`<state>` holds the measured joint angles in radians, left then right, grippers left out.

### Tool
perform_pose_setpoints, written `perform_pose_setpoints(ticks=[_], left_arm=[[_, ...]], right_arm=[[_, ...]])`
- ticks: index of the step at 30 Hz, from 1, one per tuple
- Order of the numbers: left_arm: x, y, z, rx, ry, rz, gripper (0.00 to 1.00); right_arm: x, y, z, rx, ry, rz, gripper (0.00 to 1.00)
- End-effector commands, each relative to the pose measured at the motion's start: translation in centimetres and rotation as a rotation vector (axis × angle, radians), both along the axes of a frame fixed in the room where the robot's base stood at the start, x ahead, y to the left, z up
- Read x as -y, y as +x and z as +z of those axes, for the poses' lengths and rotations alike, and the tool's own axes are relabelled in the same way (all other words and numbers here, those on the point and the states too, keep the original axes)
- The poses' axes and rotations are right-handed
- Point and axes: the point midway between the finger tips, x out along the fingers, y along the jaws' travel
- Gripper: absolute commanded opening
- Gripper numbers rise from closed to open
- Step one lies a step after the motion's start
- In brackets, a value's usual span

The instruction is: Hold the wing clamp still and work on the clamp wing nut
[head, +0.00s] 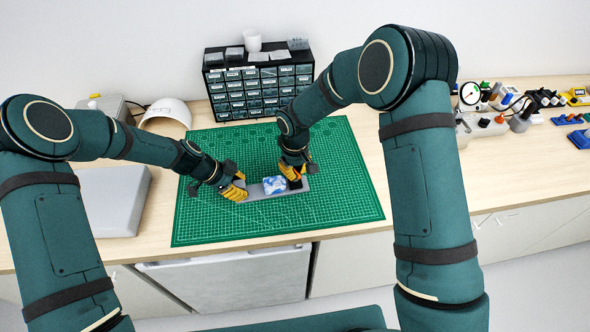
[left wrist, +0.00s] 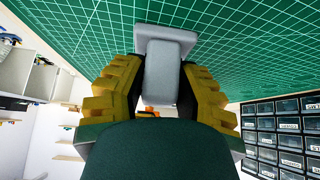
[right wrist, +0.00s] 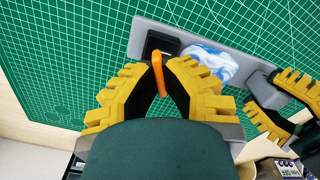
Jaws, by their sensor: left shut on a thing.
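The wing clamp is a long grey base (head: 254,195) lying on the green mat, with a blue-and-white block (head: 275,185) and a black part (right wrist: 161,43) on it. An upright grey grip (left wrist: 162,75) stands at its left end. My left gripper (head: 236,188) is shut on that grip; yellow fingers press both sides in the left wrist view. The orange wing nut (right wrist: 158,75) sits by the black part. My right gripper (right wrist: 158,72) is at the nut, one fingertip on each side. I cannot tell whether both tips touch it. In the head view the right gripper hides the nut.
The cutting mat (head: 330,205) is otherwise clear around the base. A drawer cabinet (head: 258,80) stands behind it. A grey box (head: 112,202) and a white curved object (head: 166,113) are at left. Tools and a dial (head: 470,94) sit at right.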

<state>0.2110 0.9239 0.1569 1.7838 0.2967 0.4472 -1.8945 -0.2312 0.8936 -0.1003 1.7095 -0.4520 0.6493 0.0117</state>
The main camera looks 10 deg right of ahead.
Motion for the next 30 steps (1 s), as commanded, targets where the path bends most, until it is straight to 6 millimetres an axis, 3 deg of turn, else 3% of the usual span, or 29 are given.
perform_pose_setpoints(ticks=[30], left_arm=[[-0.07, -0.17, -0.30, -0.005, 0.002, -0.001, 0.00]], right_arm=[[0.09, -0.25, -0.33, -0.008, 0.000, 0.923, 0.00]])
